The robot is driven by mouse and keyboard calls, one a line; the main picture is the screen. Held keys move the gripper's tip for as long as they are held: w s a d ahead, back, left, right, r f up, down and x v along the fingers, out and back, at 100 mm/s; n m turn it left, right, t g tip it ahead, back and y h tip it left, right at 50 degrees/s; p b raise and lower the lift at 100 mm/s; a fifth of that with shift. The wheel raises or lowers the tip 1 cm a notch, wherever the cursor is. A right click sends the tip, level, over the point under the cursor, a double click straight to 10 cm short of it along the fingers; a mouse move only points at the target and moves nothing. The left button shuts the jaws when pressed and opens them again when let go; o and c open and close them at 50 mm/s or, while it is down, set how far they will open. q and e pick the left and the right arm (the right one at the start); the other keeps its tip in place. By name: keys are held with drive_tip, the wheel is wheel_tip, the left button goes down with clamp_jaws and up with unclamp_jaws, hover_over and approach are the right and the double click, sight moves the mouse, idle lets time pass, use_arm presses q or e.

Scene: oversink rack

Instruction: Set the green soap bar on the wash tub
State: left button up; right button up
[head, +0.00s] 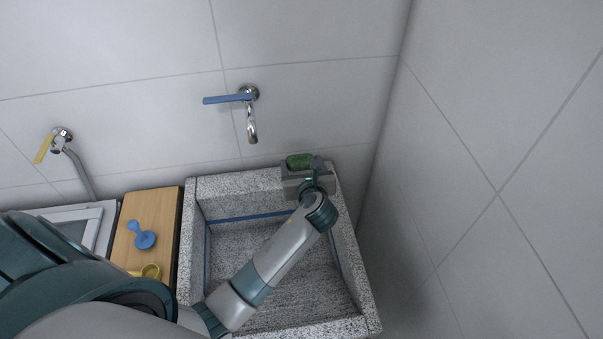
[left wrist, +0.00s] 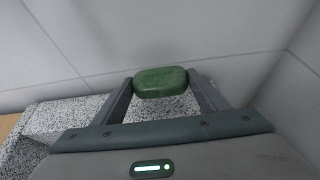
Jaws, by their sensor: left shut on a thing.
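The green soap bar (head: 299,161) is at the back right of the wash tub, by its back rim. My left gripper (head: 305,165) is shut on the soap bar, which also shows between the two fingers in the left wrist view (left wrist: 161,82). The wash tub (head: 358,290) is speckled grey stone with a sloped inner floor, and part of it is hidden by my left arm. Its rim also shows in the left wrist view (left wrist: 72,111). I cannot tell whether the soap touches the rim. My right gripper is not in view.
A chrome tap with a blue lever (head: 228,98) is on the tiled wall above the tub. Another tap with a yellow lever (head: 44,148) is at the left. A wooden board (head: 163,206) beside the tub bears a blue object (head: 144,239) and a yellow one (head: 151,271). A wall closes the right side.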

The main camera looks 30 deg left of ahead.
use_arm(q)
wheel_tip(320, 180, down, 3)
drive_tip(key=shift+f+p, duration=0.2)
drive_tip(key=shift+p, duration=0.2)
drive_tip(key=shift+f, duration=0.25)
drive_tip(key=shift+f, duration=0.2)
drive_tip(key=o, duration=1.2)
